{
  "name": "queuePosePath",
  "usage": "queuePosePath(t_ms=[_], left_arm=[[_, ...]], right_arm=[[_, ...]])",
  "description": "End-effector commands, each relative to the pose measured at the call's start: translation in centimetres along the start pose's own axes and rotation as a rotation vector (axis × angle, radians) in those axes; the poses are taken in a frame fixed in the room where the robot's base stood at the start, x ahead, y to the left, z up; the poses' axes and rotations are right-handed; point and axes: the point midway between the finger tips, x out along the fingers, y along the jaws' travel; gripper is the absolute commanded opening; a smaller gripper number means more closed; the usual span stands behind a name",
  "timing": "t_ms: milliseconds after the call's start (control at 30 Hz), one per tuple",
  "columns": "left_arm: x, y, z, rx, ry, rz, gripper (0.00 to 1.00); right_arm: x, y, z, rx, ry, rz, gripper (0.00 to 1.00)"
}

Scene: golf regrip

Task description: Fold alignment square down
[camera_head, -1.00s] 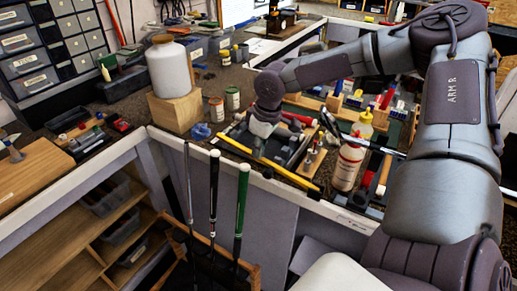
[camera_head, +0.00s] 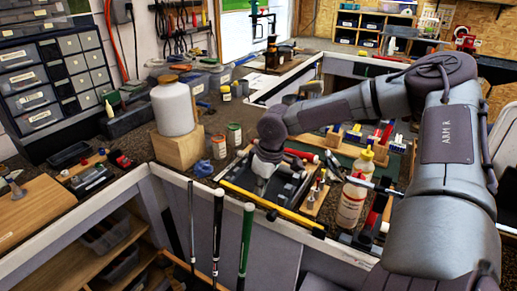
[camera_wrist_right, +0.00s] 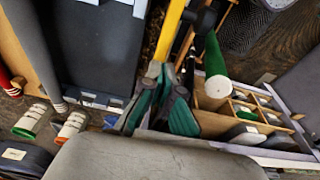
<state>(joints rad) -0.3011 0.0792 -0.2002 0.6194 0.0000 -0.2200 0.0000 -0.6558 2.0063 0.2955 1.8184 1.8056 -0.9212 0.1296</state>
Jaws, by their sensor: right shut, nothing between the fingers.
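A long yellow bar (camera_head: 240,194), which I take to be part of the alignment square, lies along the front edge of the bench. It also shows in the right wrist view (camera_wrist_right: 169,30), running down to my fingertips. My right gripper (camera_head: 261,187) points down over a dark tray-like fixture (camera_head: 290,190) just behind the bar. In the right wrist view its dark green and grey fingers (camera_wrist_right: 160,78) are together and empty, close to the bar's end. I cannot tell whether they touch it. My left gripper is out of view.
A glue bottle (camera_head: 351,200) stands right of the fixture. A white jar (camera_head: 173,108) on a wooden block and small cans (camera_head: 234,134) stand to the left. Several club shafts with grips (camera_head: 246,235) stand upright in front of the bench.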

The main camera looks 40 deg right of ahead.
Motion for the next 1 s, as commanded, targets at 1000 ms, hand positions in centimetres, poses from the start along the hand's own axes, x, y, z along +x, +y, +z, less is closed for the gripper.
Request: queuePosePath(t_ms=[1000], left_arm=[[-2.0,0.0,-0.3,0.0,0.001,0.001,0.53]], right_arm=[[-12.8,0.5,-1.2,0.001,0.006,0.004,0.0]])
